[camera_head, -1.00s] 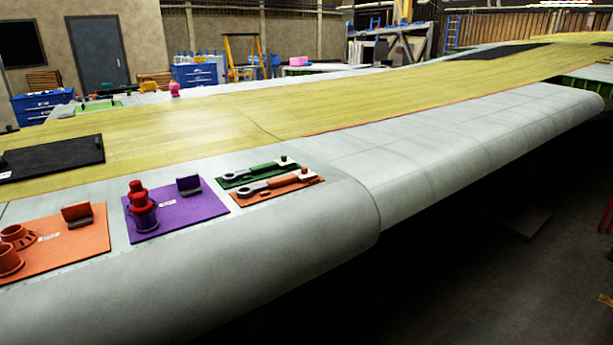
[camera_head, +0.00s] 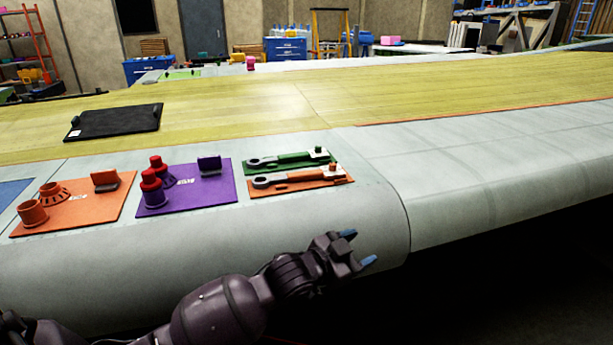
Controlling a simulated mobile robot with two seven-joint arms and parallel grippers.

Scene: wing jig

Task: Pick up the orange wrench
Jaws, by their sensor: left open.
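The orange wrench (camera_head: 300,177) lies on an orange mat (camera_head: 330,184) near the front edge of the wing surface. Its handle looks orange and its ring end, at the left, is grey. A green wrench (camera_head: 290,158) lies on a green mat right behind it. My left gripper (camera_head: 359,248) is open and empty, with blue fingertips. In the picture it is below and to the right of the orange wrench, in front of the wing's rounded edge and apart from the wrench. My right gripper is not in view.
A purple mat (camera_head: 219,190) with red and purple parts lies left of the wrenches. Further left is an orange mat (camera_head: 83,214) with orange cups. A black board (camera_head: 116,121) lies farther back. The wing's grey surface right of the wrenches is clear.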

